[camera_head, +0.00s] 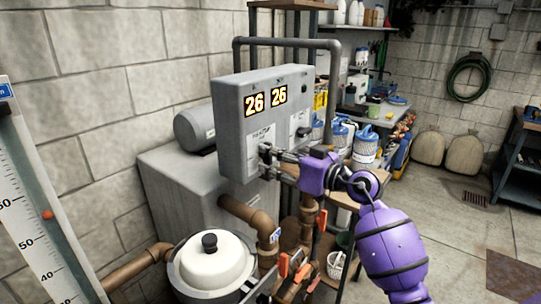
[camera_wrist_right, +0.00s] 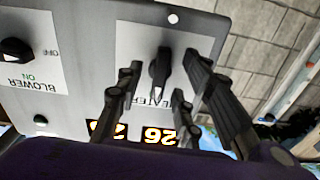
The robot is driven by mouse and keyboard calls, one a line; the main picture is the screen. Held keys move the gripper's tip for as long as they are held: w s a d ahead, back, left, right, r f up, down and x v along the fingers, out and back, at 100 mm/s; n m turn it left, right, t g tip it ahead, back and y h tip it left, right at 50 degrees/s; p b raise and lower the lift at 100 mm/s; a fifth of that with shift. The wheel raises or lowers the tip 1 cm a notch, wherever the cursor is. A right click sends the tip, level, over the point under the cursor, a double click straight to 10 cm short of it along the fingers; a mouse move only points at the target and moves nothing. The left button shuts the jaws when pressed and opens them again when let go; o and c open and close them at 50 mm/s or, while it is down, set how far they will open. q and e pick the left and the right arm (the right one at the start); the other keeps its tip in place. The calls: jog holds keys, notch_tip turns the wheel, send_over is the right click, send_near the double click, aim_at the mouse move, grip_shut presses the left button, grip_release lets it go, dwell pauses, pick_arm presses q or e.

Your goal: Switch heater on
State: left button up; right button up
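The grey control box (camera_head: 232,125) shows two lit readings of 26. In the right wrist view the panel (camera_wrist_right: 85,30) appears upside down. The black heater knob (camera_wrist_right: 160,75) stands with its grip upright in that picture, on a white plate whose HEATER label is partly covered. My right gripper (camera_head: 268,160) is at the lower front of the box. Its fingers (camera_wrist_right: 165,65) are open on either side of the heater knob, with gaps visible on both sides. The knob's ON and OFF marks are hidden. My left gripper is not in view.
Open floor (camera_head: 450,235) lies to the right.

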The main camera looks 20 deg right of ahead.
jog(key=v, duration=0.7)
dwell(0.3)
